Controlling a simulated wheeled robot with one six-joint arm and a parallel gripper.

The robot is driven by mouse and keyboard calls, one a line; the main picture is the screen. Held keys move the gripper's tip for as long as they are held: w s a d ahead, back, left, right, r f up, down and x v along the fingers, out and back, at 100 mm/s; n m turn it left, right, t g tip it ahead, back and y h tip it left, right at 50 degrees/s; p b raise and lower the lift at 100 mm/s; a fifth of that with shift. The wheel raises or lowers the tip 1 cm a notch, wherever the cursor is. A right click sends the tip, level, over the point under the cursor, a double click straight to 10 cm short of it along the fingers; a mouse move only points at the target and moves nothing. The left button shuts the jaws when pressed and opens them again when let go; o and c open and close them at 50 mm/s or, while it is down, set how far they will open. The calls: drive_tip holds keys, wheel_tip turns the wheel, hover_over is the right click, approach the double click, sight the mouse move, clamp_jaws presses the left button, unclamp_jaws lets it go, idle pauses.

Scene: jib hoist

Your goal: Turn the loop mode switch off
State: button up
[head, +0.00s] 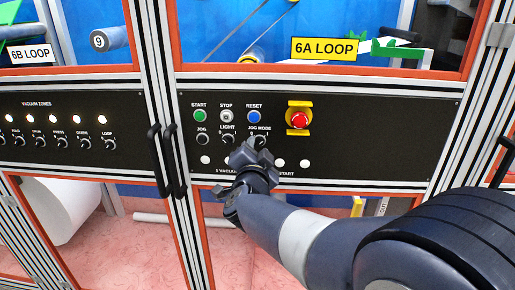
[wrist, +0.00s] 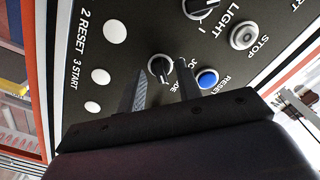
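A black rotary switch labelled JOG MODE (head: 260,140) sits on the black 6A LOOP control panel (head: 385,135); no label on this panel reads LOOP MODE. A switch labelled LOOP (head: 109,144) ends the VACUUM ZONES row on the left panel. My gripper (head: 252,152) is in front of the right panel, just below the JOG MODE switch and partly over it. In the wrist view my open gripper (wrist: 162,78) has its two fingers apart, with the JOG MODE knob (wrist: 161,68) between the tips. I cannot tell whether they touch it.
A green START button (head: 200,116), a STOP button (head: 227,116) and a blue RESET button (head: 254,117) sit above. LIGHT (head: 228,139) and JOG (head: 202,140) switches are left. A red emergency button (head: 299,119) is right. White round buttons (head: 280,162) are below.

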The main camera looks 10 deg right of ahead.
drive_tip(key=shift+w+d, duration=0.15)
drive_tip(key=shift+w, duration=0.2)
drive_tip(key=shift+c, duration=0.2)
clamp_jaws()
